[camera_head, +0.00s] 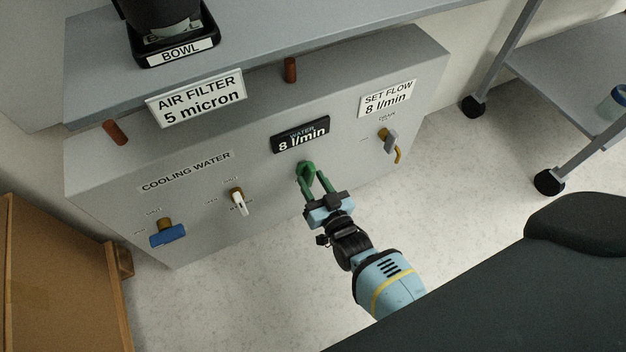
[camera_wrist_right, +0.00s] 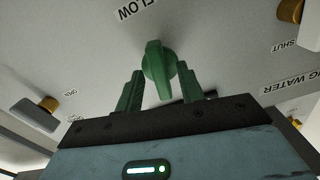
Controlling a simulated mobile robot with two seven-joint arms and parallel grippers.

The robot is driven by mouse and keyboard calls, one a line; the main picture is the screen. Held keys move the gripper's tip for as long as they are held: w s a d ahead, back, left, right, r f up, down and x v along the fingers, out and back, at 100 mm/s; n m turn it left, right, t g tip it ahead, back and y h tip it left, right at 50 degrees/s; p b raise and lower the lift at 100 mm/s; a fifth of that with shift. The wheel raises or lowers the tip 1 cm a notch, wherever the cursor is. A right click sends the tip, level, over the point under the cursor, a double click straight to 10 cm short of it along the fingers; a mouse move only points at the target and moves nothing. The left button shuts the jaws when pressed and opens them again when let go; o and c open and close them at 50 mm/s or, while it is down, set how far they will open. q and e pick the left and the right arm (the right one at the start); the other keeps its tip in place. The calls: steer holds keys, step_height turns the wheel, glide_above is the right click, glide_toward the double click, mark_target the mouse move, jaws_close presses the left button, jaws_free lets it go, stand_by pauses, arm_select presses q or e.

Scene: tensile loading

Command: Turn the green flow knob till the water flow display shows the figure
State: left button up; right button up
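The green flow knob (camera_head: 306,172) is on the front of the grey cabinet, below the black water display (camera_head: 300,135), which reads 8 l/min. The white SET FLOW label (camera_head: 387,98) also reads 8 l/min. My right gripper (camera_head: 316,184) is at the knob, its green fingers pointing at it. In the right wrist view the knob's grip bar (camera_wrist_right: 157,70) lies between the two fingers (camera_wrist_right: 158,85), which stand apart with a gap beside the bar. Whether a fingertip touches the knob's round base cannot be told. My left gripper is out of view.
The cabinet front also carries a blue-handled valve (camera_head: 167,235), a white-handled valve (camera_head: 238,202) and a grey-handled drain valve (camera_head: 390,142). An AIR FILTER sign (camera_head: 197,98) hangs above. A wheeled cart (camera_head: 560,70) stands right; a wooden box (camera_head: 60,280) stands left.

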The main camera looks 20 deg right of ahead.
steer(key=s+p, duration=0.2)
steer(key=s, duration=0.5)
steer(key=shift+s+d, duration=0.15)
